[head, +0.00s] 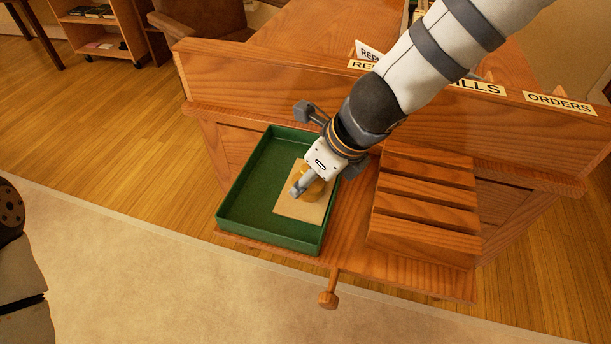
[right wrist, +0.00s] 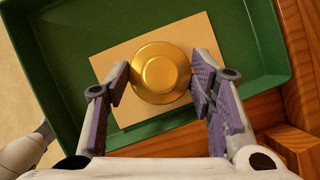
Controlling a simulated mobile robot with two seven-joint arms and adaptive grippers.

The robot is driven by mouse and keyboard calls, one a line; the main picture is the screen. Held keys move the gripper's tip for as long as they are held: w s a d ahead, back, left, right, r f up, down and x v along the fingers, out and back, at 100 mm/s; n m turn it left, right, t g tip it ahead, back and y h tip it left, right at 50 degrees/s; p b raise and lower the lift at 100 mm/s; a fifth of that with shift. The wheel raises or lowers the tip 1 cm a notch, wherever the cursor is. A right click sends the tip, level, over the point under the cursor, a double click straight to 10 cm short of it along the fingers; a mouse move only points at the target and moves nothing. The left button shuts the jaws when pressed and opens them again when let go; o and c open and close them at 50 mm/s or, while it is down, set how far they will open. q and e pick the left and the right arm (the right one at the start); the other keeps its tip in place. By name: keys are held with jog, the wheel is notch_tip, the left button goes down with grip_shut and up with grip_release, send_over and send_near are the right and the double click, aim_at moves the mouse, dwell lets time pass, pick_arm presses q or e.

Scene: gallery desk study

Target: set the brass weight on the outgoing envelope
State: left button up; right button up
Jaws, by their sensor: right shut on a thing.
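The brass weight (right wrist: 160,73) is a round golden piece, seen from above in the right wrist view between my right gripper's fingers. The outgoing envelope (head: 298,209) is tan and lies flat in the green tray (head: 237,197); it also shows in the right wrist view (right wrist: 120,62). My right gripper (right wrist: 161,82) is shut on the brass weight, over the envelope. I cannot tell whether the weight touches the envelope. In the head view the gripper and arm partly hide the weight (head: 314,188). My left gripper is not in view; only part of my left arm shows at the left edge.
A slatted wooden rack (head: 425,200) stands right of the tray on the wooden desk ledge. Behind them rises a wooden panel (head: 270,95) with labels, one reading ORDERS (head: 560,103). A wooden knob (head: 328,299) sticks out in front. The tray's left side is bare.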

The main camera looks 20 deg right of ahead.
jog(key=shift+d+r, duration=0.1)
jog(key=o, duration=1.6)
jog(key=shift+w+d, duration=0.15)
jog(key=shift+w, duration=0.15)
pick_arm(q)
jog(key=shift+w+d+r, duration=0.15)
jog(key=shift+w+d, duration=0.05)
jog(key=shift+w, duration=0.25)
pick_arm(e)
jog(key=shift+o, duration=0.2)
jog(key=shift+s, duration=0.1)
jog(key=shift+r, duration=0.45)
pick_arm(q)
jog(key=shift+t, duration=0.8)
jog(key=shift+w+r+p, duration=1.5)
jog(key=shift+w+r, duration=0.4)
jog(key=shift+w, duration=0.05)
pick_arm(e)
jog(key=v, duration=1.1)
jog(key=shift+s, duration=0.15)
